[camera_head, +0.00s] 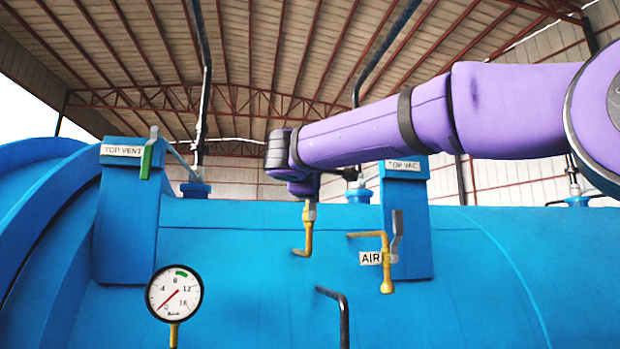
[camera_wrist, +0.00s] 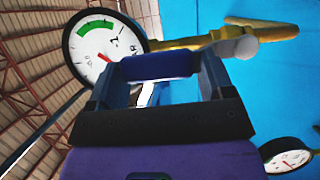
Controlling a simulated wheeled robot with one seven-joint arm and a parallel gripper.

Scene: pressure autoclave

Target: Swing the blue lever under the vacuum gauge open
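The vacuum gauge (camera_wrist: 103,45), with a white dial and green band, shows at the upper left of the wrist view. A blue bar (camera_wrist: 160,65), which looks like the blue lever, spans the space between the two dark fingers of my gripper (camera_wrist: 158,80). The fingers are wide apart, one at each end of the bar; I cannot tell whether they touch it. In the head view, my purple arm hides the gauge, the blue lever and my gripper. The TOP VAC label (camera_head: 403,166) shows just below the arm.
The blue autoclave (camera_head: 250,250) fills the lower head view. A pressure gauge (camera_head: 174,294) and green lever (camera_head: 148,158) are at the left.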

